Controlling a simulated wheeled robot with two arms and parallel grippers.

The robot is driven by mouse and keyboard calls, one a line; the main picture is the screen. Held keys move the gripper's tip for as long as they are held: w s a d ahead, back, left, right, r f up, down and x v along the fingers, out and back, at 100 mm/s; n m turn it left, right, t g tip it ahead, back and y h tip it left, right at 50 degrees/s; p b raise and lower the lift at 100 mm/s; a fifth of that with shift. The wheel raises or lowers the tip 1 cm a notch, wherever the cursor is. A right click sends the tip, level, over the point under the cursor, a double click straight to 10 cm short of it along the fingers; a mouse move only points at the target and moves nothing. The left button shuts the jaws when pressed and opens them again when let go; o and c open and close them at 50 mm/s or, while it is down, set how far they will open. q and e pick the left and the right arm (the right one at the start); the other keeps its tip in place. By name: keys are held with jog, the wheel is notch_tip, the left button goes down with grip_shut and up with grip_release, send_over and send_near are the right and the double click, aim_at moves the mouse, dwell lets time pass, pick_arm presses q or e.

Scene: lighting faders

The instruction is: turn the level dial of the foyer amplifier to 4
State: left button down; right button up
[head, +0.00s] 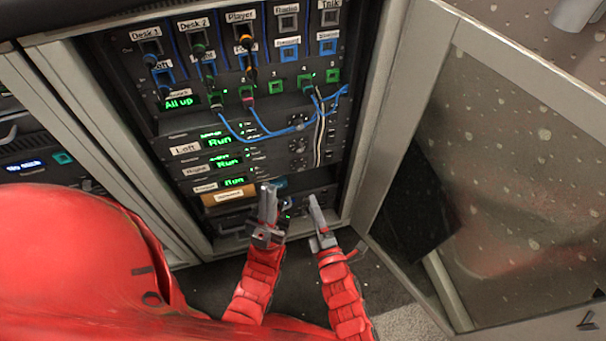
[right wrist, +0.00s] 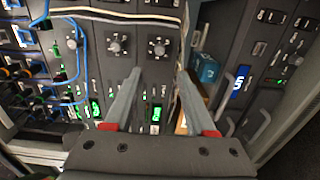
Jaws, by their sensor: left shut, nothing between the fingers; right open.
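The foyer amplifier (head: 262,173) is the lowest of three stacked units with green "Run" displays. Its small label is hard to read. The dial's setting is too small to read. My right gripper (right wrist: 159,72) is open, with the foyer dial just beyond and between its fingertips, apparently not touching. In the head view my right gripper (head: 316,207) is low before the rack. My left gripper (head: 268,190) is shut and empty, beside it.
Blue cables (head: 262,132) loop over the patch panel above, and a pale cable (head: 319,140) hangs right of the dials. A teal object (right wrist: 207,70) sits in the bay below the amplifiers. An open glass door (head: 500,170) stands at the right.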

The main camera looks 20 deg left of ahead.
aim_at(301, 170)
jog(key=b+x, duration=0.2)
jog(key=x, duration=0.8)
jog(key=shift+w+a, duration=0.55)
jog(key=shift+w, duration=0.2)
jog(key=shift+c, duration=0.3)
grip_shut()
